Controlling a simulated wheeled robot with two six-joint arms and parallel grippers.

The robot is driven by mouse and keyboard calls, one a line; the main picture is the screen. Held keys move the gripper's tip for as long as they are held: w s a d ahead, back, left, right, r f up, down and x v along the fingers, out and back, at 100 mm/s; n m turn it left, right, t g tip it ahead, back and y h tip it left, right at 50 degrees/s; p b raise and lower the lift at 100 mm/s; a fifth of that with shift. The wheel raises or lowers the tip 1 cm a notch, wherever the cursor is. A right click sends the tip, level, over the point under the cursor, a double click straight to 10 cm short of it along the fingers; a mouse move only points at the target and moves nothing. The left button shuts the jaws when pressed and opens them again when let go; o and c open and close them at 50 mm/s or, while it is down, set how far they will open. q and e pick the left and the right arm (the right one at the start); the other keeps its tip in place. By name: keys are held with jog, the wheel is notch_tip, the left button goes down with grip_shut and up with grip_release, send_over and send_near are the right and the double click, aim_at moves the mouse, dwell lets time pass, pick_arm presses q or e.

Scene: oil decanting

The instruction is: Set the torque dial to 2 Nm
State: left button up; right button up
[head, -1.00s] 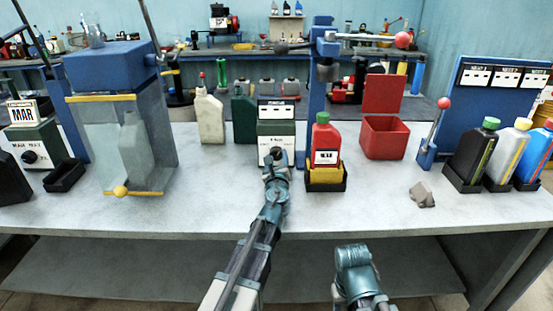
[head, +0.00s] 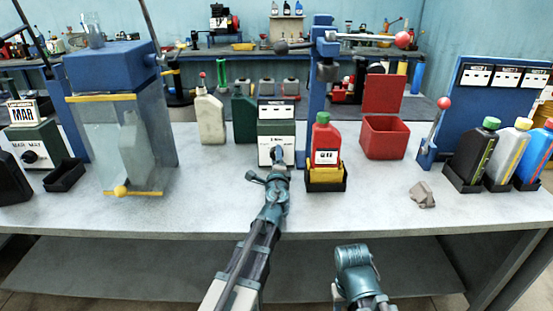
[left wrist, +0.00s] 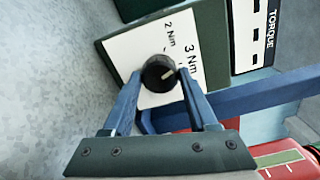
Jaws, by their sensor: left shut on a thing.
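The torque dial is a black knob (left wrist: 159,73) with a pale pointer line on a white panel marked 2 Nm and 3 Nm in the left wrist view. The pointer appears turned toward the 3 Nm side. The panel belongs to a dark green and white tester (head: 277,124) in the middle of the bench, with a TORQUE label on top. My left gripper (head: 278,160) is at the tester's front in the head view. In the left wrist view its fingers (left wrist: 159,79) are shut on the knob, one on each side. My right gripper's fingers do not show.
A red bottle (head: 322,133) in a yellow and black holder stands close right of the tester. A blue post (head: 318,100) rises behind. A pale jug (head: 210,118) stands to the left. Bench space left of my gripper is clear.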

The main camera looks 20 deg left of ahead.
pick_arm(q)
jog(key=n, duration=0.4)
jog(key=shift+n, duration=1.8)
jog(key=shift+f, duration=0.1)
jog(key=o, duration=1.4)
